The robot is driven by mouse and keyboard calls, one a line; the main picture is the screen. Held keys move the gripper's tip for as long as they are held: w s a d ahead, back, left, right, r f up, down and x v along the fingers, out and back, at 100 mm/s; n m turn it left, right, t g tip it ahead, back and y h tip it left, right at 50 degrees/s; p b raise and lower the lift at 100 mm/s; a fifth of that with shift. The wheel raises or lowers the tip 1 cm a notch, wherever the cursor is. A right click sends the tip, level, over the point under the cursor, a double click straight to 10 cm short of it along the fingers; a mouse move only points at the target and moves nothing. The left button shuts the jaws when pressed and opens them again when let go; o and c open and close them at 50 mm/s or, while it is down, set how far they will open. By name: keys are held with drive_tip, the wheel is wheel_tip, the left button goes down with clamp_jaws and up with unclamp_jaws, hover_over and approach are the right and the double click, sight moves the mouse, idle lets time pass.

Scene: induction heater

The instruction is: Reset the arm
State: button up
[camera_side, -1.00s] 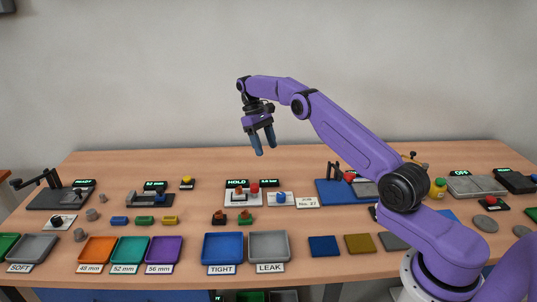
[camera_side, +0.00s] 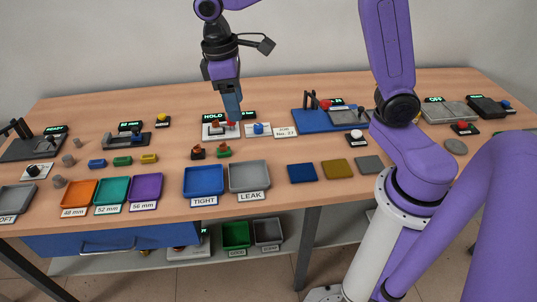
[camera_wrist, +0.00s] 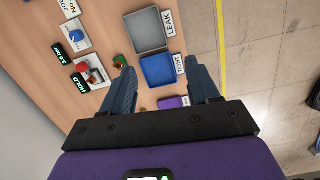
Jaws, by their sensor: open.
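My gripper (camera_side: 232,106) hangs from my purple arm with its blue-grey fingers pointing down. In the side view the fingertips overlap the HOLD station (camera_side: 213,131); its red button shows right by the tips, and I cannot tell the height above it. In the wrist view my gripper (camera_wrist: 163,80) is open, fingers wide apart and nothing between them. The blue TIGHT tray (camera_wrist: 158,72) shows beyond the fingers, below them at a distance.
The grey LEAK tray (camera_side: 249,190) stands beside the TIGHT tray. Orange (camera_side: 78,193), teal (camera_side: 111,190) and purple (camera_side: 145,187) trays are to the left. A dark fixture on a blue mat (camera_side: 300,120) stands right of the HOLD station. The wooden table's front edge is close to the trays.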

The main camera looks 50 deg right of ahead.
drive_tip(key=s+d+f+n, duration=0.1)
drive_tip(key=s+d+n, duration=0.1)
drive_tip(key=s, duration=0.9)
drive_tip(key=s+d+f+n+t+y, duration=0.1)
drive_tip(key=s+d+f+n, duration=0.1)
drive_tip(key=s, duration=1)
drive_tip(key=shift+d+f+n+y, duration=0.2)
drive_tip(key=shift+d+n+y, duration=0.1)
drive_tip(key=shift+d+n, duration=0.15)
